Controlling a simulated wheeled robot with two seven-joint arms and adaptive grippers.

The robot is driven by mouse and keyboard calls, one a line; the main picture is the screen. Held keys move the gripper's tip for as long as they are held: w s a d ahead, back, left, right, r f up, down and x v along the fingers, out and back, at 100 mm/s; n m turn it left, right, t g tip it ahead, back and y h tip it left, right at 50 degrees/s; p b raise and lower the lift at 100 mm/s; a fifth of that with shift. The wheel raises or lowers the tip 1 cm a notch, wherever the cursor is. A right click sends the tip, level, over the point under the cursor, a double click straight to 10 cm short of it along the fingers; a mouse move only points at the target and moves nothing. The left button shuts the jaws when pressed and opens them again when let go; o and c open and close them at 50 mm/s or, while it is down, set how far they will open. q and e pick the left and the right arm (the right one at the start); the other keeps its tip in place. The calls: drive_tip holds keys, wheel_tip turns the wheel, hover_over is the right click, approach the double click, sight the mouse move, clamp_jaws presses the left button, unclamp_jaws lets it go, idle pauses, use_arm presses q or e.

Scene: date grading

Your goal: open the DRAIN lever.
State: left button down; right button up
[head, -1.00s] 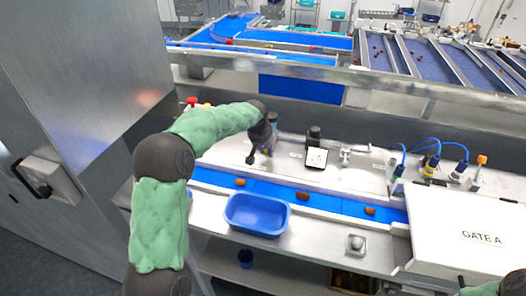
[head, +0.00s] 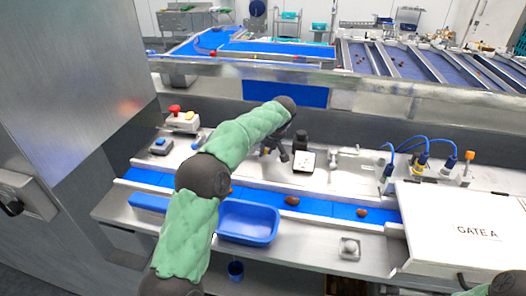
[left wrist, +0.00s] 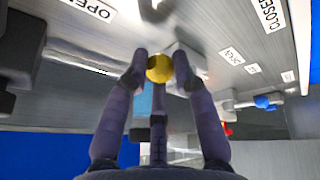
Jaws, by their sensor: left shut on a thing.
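My left gripper (head: 277,151) is at the machine's back panel, left of a small black device with a white face. In the left wrist view its two fingers (left wrist: 159,70) are shut on a yellow round knob (left wrist: 158,68). An OPEN label (left wrist: 92,9) lies up and left of the knob, and a CLOSED label (left wrist: 269,14) lies to its right. The knob sits nearer OPEN in that picture. The word DRAIN is not readable. The lever's stem is mostly hidden. My right gripper is out of view; only part of that arm shows at the bottom right corner.
A blue belt (head: 330,207) with brown dates runs along the front. A blue tub (head: 247,222) stands before it, partly behind my arm. The GATE A cover (head: 462,228) fills the right.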

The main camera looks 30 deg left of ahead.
use_arm(q)
drive_tip(key=shift+w+a+r+n+g+p, duration=0.2)
drive_tip(key=shift+w+n+p, duration=0.1)
drive_tip(key=shift+n, duration=0.3)
drive_tip(key=shift+w+a+r+n+g+p, duration=0.1)
drive_tip(key=shift+w+n+g+p, duration=0.15)
drive_tip(key=shift+n, duration=0.35)
drive_tip(key=c, duration=1)
unclamp_jaws()
drive_tip(key=shift+f, duration=0.15)
drive_tip(key=shift+d, duration=0.15)
drive_tip(key=v, duration=1.1)
drive_tip(key=shift+d+r, duration=0.3)
drive_tip(key=shift+r, duration=0.05)
